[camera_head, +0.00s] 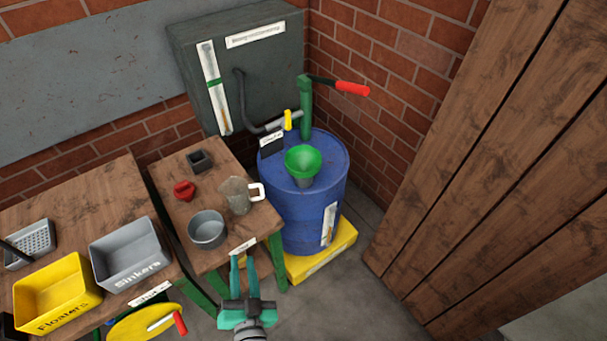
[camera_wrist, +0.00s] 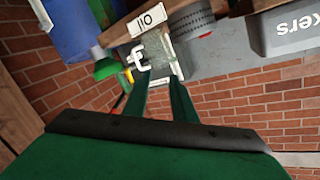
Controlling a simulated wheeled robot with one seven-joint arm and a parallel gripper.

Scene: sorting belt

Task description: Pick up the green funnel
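The green funnel (camera_head: 303,159) sits wide mouth up on a grey support on top of the blue drum (camera_head: 290,208). A green shape that looks like the funnel (camera_wrist: 107,68) is at the left of the tilted wrist view, beside the blue drum (camera_wrist: 70,30). My gripper (camera_head: 243,260) is in front of the small table's front edge, lower and to the left of the funnel and apart from it. Its two fingers (camera_wrist: 157,82) are spread with nothing between them, so it is open and empty.
The small wooden table (camera_head: 222,255) left of the drum holds a clear jug (camera_head: 236,194), a grey pot (camera_head: 207,230), a red object (camera_head: 184,191) and a dark box (camera_head: 200,161). A pump with a red handle (camera_head: 352,88) rises behind the funnel. Wooden boards (camera_head: 480,170) stand at right.

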